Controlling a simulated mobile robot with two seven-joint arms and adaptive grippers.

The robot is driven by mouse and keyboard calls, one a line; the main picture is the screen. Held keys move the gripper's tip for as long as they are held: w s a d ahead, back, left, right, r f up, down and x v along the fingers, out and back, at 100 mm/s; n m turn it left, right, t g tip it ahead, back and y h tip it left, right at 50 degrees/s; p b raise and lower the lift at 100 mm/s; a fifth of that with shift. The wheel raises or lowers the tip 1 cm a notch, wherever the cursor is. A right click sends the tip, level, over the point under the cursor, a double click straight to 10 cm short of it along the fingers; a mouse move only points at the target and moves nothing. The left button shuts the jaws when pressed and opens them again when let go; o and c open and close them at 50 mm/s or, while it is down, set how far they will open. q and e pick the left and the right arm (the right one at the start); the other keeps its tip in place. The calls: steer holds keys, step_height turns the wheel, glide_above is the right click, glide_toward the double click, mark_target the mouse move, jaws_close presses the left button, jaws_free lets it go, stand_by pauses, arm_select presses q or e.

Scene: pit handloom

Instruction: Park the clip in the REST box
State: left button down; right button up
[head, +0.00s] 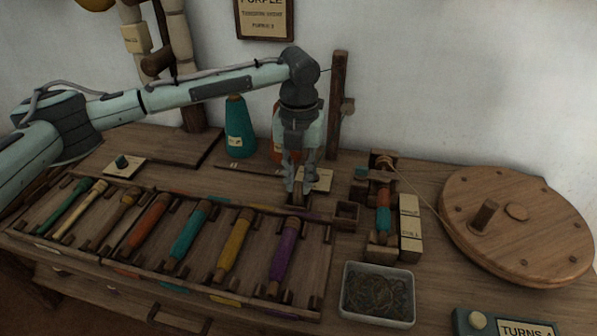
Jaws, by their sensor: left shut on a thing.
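My left gripper (299,187) points down over the back middle of the table, behind the bobbin rack. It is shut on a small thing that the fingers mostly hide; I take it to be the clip. A pale card (319,180) stands just right of the fingers; its writing is too small to read. A small open wooden box (346,214) sits to the right of the gripper; I cannot read a REST label on it. My right gripper is not in view.
A rack with several coloured bobbins (235,245) fills the left front. A winder (383,200) links by thread to a big wooden wheel (530,215) on the right. A pale tray of dark rings (378,313) stands in front. A teal cone (239,130) and a post (337,105) stand behind.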

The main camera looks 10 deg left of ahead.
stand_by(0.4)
arm_select(q)
steer(key=c, duration=1)
jaws_free()
step_height(320, 180, up, 3)
steer(key=shift+f+p, duration=0.2)
steer(key=shift+p, duration=0.65)
steer(key=shift+r, duration=2.7)
